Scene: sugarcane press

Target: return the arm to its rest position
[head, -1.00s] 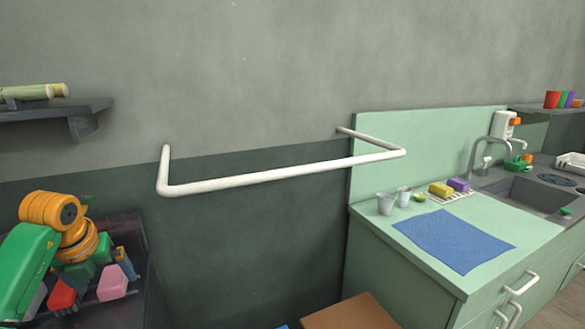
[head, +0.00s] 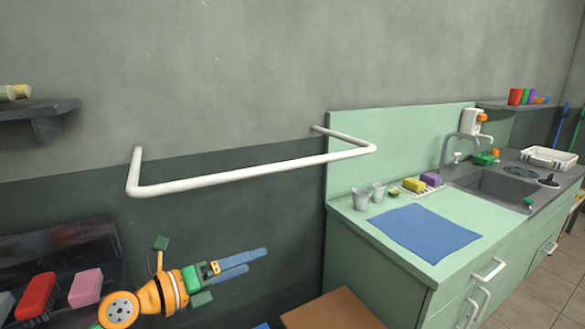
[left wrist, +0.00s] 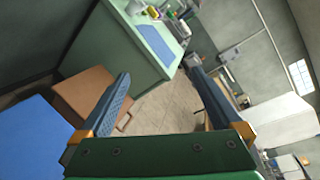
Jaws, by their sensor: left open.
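My left gripper (head: 240,264) comes in at the lower left of the head view, stretched out to the right with its blue fingers level. In the left wrist view its two fingers (left wrist: 160,90) stand wide apart with nothing between them, so it is open and empty. In the head view it is below the white wall rail (head: 255,172) and left of the green counter (head: 350,255), touching neither. My right gripper is not in view.
A brown box top (head: 335,310) lies below the counter. A blue mat (head: 428,232), two cups (head: 361,200) and a sink (head: 490,190) are on the counter. A shelf (head: 40,110) juts out at left.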

